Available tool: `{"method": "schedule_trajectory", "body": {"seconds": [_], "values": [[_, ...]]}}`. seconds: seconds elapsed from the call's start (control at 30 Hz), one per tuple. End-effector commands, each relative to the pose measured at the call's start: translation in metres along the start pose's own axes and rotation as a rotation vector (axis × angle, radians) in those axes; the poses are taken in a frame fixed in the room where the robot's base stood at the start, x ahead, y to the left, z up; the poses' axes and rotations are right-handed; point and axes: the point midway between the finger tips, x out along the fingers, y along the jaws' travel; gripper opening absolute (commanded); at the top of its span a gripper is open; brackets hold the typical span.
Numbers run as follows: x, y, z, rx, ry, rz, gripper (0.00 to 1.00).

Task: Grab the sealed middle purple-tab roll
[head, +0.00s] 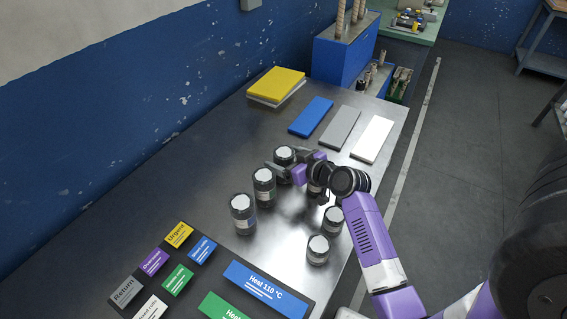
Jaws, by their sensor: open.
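Several dark cylinders with pale round tops, which look like the rolls, stand upright on the steel table. The left row has a far roll (284,154), a middle roll (264,188) and a near roll (242,215). On the right are a roll (332,220) and a nearer roll (318,251); another roll (314,188) is mostly hidden under my wrist. I cannot make out a purple tab or seal on any of them. My gripper (284,170) is open, beside the far left roll and just beyond the middle one; whether it touches either is unclear.
Coloured label plates (154,262) and a blue "Heat 110 °C" plate (266,287) lie at the near end. Blue (311,116), grey (340,128) and white (372,139) slabs and a yellow-topped stack (276,84) lie farther back. A blue wall borders the left.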

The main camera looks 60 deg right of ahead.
Motion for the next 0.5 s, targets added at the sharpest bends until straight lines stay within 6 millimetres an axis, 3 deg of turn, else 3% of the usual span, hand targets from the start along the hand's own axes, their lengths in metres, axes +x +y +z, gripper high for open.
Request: {"method": "schedule_trajectory", "body": {"seconds": [0.2, 0.5], "values": [[0.027, 0.000, -0.002, 0.001, 0.000, -0.001, 0.80], [0.031, 0.000, -0.001, 0.000, 0.000, 0.000, 0.80]]}}
